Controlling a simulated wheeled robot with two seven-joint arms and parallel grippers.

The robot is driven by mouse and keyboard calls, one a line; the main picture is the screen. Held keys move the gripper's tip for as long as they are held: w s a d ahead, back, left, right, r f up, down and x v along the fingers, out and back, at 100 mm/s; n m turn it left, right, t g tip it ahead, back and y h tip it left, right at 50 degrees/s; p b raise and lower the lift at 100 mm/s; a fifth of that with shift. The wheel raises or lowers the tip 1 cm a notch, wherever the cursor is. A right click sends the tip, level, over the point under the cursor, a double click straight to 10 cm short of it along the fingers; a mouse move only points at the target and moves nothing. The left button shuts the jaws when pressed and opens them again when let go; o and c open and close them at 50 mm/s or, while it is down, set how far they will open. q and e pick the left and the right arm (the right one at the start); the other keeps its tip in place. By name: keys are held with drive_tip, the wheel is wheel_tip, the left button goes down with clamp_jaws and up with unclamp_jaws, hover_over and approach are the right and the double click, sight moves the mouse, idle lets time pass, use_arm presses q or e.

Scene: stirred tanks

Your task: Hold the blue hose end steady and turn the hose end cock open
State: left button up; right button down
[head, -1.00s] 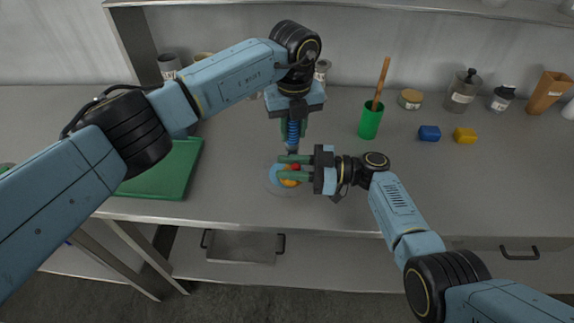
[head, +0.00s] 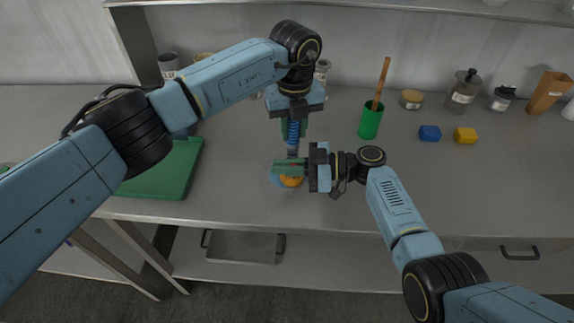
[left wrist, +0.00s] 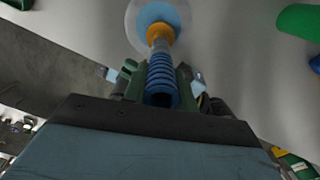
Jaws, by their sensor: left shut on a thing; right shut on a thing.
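The blue ribbed hose end (head: 293,131) points down in my left gripper (head: 294,128), which is shut on it. In the left wrist view the blue hose (left wrist: 162,80) lies between the green fingers. Past it come a grey piece (left wrist: 159,45) and an orange part (left wrist: 160,31). My right gripper (head: 290,168) comes in from the right below the hose end. Its green fingers are shut on the cock's red handle (head: 290,167), which shows only as a thin strip between them. The handle's angle is mostly hidden.
A round clear dish with a blue middle (left wrist: 155,12) lies under the hose. A green mat (head: 175,172) is at the left. The right counter is fairly clear.

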drive_tip(key=shift+a+f+h, duration=0.1)
drive_tip(key=shift+a+h, duration=0.2)
drive_tip(key=shift+h, duration=0.4)
drive_tip(key=c, duration=1.6)
unclamp_jaws()
drive_tip(key=shift+o, duration=0.2)
drive_tip(key=shift+d, duration=0.1)
drive_tip(key=v, duration=1.1)
drive_tip(key=shift+d, duration=0.4)
